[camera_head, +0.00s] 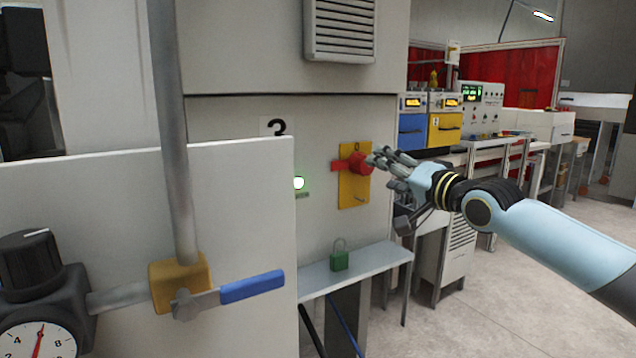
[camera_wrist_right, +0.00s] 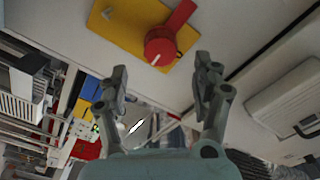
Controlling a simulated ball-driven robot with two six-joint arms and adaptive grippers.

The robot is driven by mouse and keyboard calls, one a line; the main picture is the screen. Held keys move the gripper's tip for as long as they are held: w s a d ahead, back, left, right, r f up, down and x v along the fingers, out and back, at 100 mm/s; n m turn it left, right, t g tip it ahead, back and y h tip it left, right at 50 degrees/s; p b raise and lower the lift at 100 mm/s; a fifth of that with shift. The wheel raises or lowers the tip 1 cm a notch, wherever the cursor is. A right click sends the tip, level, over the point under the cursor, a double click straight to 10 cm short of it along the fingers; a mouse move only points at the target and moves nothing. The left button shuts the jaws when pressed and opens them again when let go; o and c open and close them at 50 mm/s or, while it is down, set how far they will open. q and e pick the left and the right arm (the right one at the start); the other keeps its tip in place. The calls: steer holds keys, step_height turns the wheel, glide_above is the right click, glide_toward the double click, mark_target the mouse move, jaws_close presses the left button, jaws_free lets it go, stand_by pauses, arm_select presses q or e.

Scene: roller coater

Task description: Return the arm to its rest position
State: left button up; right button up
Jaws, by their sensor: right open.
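My right gripper (camera_head: 388,166) is in the head view just right of a red rotary switch (camera_head: 358,165). The switch sits on a yellow plate (camera_head: 354,190) on the light grey cabinet, its handle pointing left. In the right wrist view my right gripper (camera_wrist_right: 160,85) is open, with nothing between its fingers. The red switch (camera_wrist_right: 161,46) and yellow plate (camera_wrist_right: 118,27) lie just beyond its fingertips there. I cannot tell whether a finger touches the knob. My left gripper is not in view.
A green padlock (camera_head: 339,256) stands on a grey shelf (camera_head: 365,268) below the switch. A pipe valve with a blue lever (camera_head: 252,287) and a gauge (camera_head: 38,340) stand in front at left. Workbenches (camera_head: 480,150) are behind my right arm. The floor at right is clear.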

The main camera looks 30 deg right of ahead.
steer(key=s+f+g+h+b, duration=0.1)
steer(key=s+f+g+b, duration=0.35)
steer(key=f, duration=1.05)
steer(key=s+a+f+m+g, duration=0.1)
steer(key=s+f, duration=0.6)
steer(key=f, duration=0.9)
steer(key=s+f+g+h+b, duration=0.15)
steer(key=s+f, duration=0.45)
steer(key=f, duration=0.9)
steer(key=s+a+f+n+g+b, duration=0.1)
steer(key=s+a+f+n+g, duration=0.2)
steer(key=s+f, duration=0.6)
steer(key=s+a+f+n+g+b, duration=0.1)
steer(key=s+a+f+n+g, duration=0.2)
steer(key=s+f, duration=0.5)
steer(key=s+a+f+n+g+b, duration=0.1)
steer(key=s+a+f+n+g, duration=0.3)
steer(key=s, duration=1.9)
step_height(320, 180, down, 6)
steer(key=shift+r+n, duration=0.2)
steer(key=shift+n, duration=0.2)
steer(key=shift+a+y, duration=0.1)
steer(key=shift+y, duration=0.15)
